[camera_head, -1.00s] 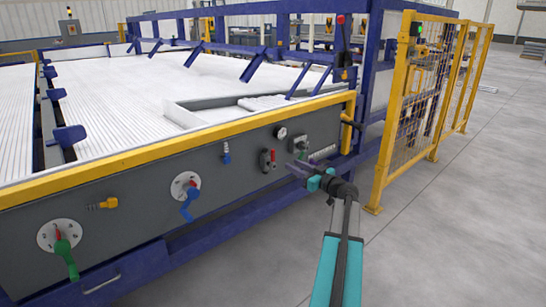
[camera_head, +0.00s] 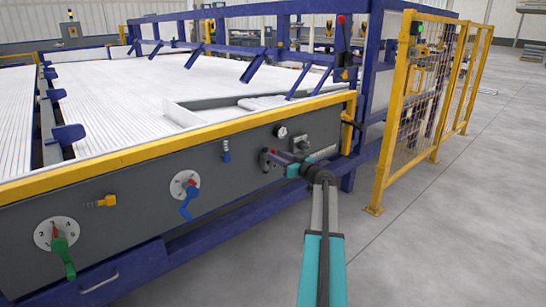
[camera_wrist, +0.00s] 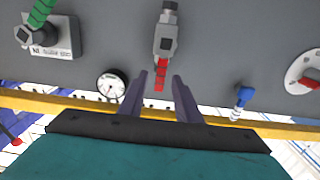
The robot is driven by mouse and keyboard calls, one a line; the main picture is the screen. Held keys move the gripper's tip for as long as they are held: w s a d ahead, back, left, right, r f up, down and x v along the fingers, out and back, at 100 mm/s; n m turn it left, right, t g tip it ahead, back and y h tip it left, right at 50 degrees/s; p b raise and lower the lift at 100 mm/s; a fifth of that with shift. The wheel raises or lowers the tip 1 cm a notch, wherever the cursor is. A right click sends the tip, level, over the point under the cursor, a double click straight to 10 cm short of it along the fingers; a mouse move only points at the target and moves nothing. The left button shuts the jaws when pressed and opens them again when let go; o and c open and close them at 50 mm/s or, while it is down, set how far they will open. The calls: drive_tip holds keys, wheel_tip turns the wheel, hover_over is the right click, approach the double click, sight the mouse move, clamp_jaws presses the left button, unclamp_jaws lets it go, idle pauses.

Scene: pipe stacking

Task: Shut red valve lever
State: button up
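The red valve lever (camera_wrist: 159,77) is on a small grey valve (camera_wrist: 166,38) on the machine's dark grey side panel. In the wrist view the lever runs in line with the valve body and lies between the lines of my two fingers. My gripper (camera_wrist: 161,80) is open, with a purple finger on each side of the lever. I cannot tell whether either finger touches it. In the head view my gripper (camera_head: 282,157) is at the panel and largely hides the valve.
The panel also bears a pressure gauge (camera_head: 280,131), a small blue valve (camera_head: 226,152), a blue-handled dial (camera_head: 186,190) and a green-handled dial (camera_head: 61,245). A green-handled box (camera_wrist: 54,37) is close beside the valve in the wrist view. A yellow rail (camera_head: 180,145) runs above.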

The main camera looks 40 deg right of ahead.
drive_tip(key=shift+w+d, duration=0.1)
drive_tip(key=shift+w, duration=1.55)
clamp_jaws()
